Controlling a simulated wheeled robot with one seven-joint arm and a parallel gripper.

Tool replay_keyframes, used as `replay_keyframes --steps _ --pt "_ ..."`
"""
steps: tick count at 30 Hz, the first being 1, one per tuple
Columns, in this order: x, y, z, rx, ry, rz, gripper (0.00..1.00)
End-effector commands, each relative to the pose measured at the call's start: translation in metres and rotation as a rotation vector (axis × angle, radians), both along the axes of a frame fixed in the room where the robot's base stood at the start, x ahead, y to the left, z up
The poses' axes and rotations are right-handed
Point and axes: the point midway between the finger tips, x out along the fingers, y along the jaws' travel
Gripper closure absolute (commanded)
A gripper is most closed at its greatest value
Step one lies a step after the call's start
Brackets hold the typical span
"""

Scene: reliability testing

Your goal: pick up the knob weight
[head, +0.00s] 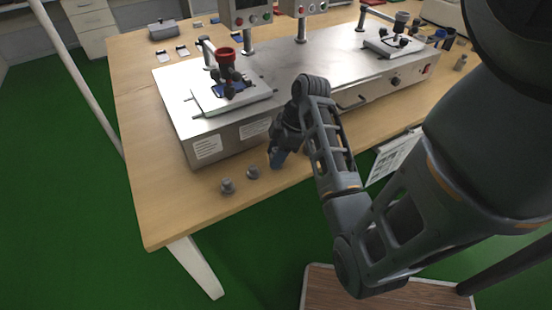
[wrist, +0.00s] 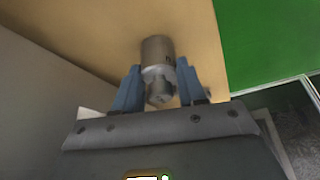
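A grey metal knob weight (wrist: 157,52) shows in the wrist view, its narrower knob end toward my gripper. My gripper (wrist: 159,72) has one blue finger on each side of this weight. The fingers lie very close to it, and I cannot tell whether they touch. The weight between the fingers is hidden there.
The wooden table (head: 160,215) carries a long metal test machine (head: 225,138) just behind my gripper. A red-topped fixture (head: 226,56) stands on the machine's left part. The table's front left corner is clear. Green floor (head: 80,220) lies beyond its edge.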

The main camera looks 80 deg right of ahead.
Motion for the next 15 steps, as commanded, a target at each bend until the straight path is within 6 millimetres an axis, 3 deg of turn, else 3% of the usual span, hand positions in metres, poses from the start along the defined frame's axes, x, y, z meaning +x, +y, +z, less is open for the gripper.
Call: replay_keyframes --steps 12,15 --pt "-0.0001 0.0001 0.0001 0.000 0.000 0.000 1.00" --pt "0.0001 -0.0002 0.0007 -0.001 0.000 0.001 1.00"
